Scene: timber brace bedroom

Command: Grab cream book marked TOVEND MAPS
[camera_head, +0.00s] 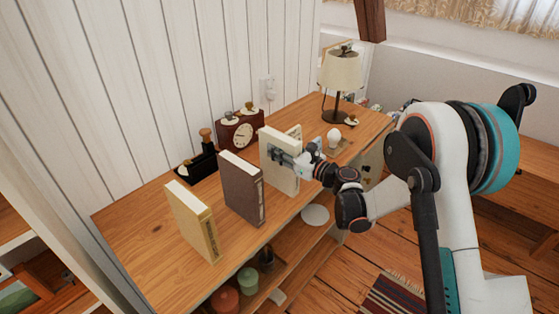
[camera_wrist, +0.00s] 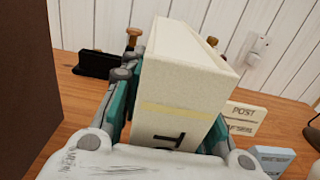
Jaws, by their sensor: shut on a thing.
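A thick cream book (camera_head: 276,172) stands upright at the cabinet top's front edge, to the right of a brown book. My gripper (camera_head: 283,153) is shut on its upper part from the right. In the wrist view the cream book (camera_wrist: 185,70) sits between the two teal-padded fingers of my gripper (camera_wrist: 172,75). Its near face carries a pale yellow band and part of a dark letter; the rest of its marking is hidden. I cannot tell whether its base is clear of the wood.
The brown book (camera_head: 241,188) and a tan-yellow book (camera_head: 192,222) stand to the left on the wooden cabinet top (camera_head: 140,232). Behind are a clock (camera_head: 241,132) and a black object (camera_head: 197,166). A lamp (camera_head: 338,75) and a white bulb-shaped item (camera_head: 334,138) are to the right.

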